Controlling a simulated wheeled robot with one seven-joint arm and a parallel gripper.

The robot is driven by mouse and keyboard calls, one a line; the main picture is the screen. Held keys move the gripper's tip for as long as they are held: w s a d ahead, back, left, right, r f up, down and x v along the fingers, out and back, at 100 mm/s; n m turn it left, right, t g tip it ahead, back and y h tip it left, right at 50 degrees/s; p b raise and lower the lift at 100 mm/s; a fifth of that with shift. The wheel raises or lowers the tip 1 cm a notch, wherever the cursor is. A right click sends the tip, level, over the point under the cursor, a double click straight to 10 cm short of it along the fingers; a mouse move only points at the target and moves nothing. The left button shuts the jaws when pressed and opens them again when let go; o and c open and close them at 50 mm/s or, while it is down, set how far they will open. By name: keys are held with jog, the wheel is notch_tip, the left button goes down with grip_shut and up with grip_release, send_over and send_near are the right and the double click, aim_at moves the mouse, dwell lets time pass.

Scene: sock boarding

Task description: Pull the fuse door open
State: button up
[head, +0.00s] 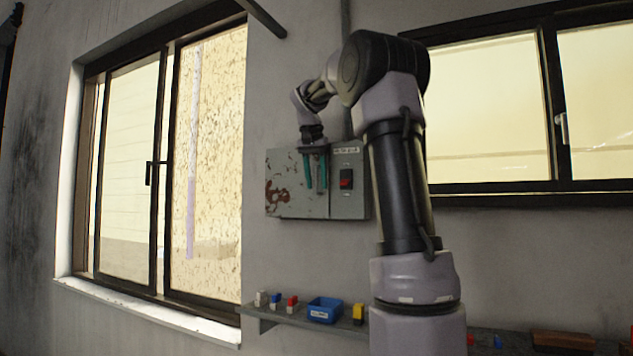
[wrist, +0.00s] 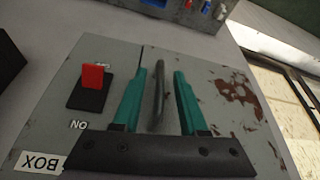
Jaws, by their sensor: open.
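The grey fuse box (head: 348,205) hangs on the wall between two windows. Its rust-stained door (head: 285,200) is on the left in the head view and looks shut, flush with the switch panel. In the wrist view, which is turned over, the door (wrist: 222,92) is on the right. A dark grey bar handle (wrist: 159,95) stands on the door near the seam. My gripper (head: 315,186) is open at the door. Its teal fingers (wrist: 160,78) stand on both sides of the handle, with a visible gap on each side.
A red switch (head: 346,177) on a black base sits beside the door, close to my gripper; the wrist view shows it too (wrist: 92,78). Below, a shelf (head: 285,319) holds a blue bin (head: 325,309) and several small coloured pieces. A window (head: 208,150) is to the left.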

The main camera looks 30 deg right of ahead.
jog(key=shift+f, duration=0.15)
grip_shut()
dwell(1.4)
